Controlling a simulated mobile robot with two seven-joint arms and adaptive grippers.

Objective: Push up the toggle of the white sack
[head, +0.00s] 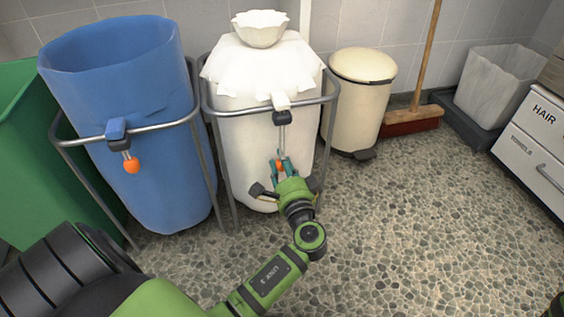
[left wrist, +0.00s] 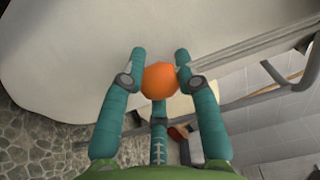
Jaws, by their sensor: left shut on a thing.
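The white sack (head: 240,120) hangs in a metal hoop stand, its top gathered into a ruffled mouth. A dark toggle (head: 283,117) sits at the hoop's front, under a white tab. A pale cord (head: 283,140) runs down from it to an orange ball (head: 280,166). My left gripper (head: 281,163) is shut on this ball, in front of the sack and below the toggle. In the left wrist view the orange ball (left wrist: 160,80) sits between the teal fingers, close to the white sack (left wrist: 90,35). My right gripper is not in view.
A blue sack (head: 125,70) in another hoop stand, with its own orange ball (head: 131,165), is at left beside a green bin (head: 20,150). A cream pedal bin (head: 358,95), a broom (head: 411,120) and white drawers (head: 540,140) are at right. The pebbled floor (head: 420,220) is clear.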

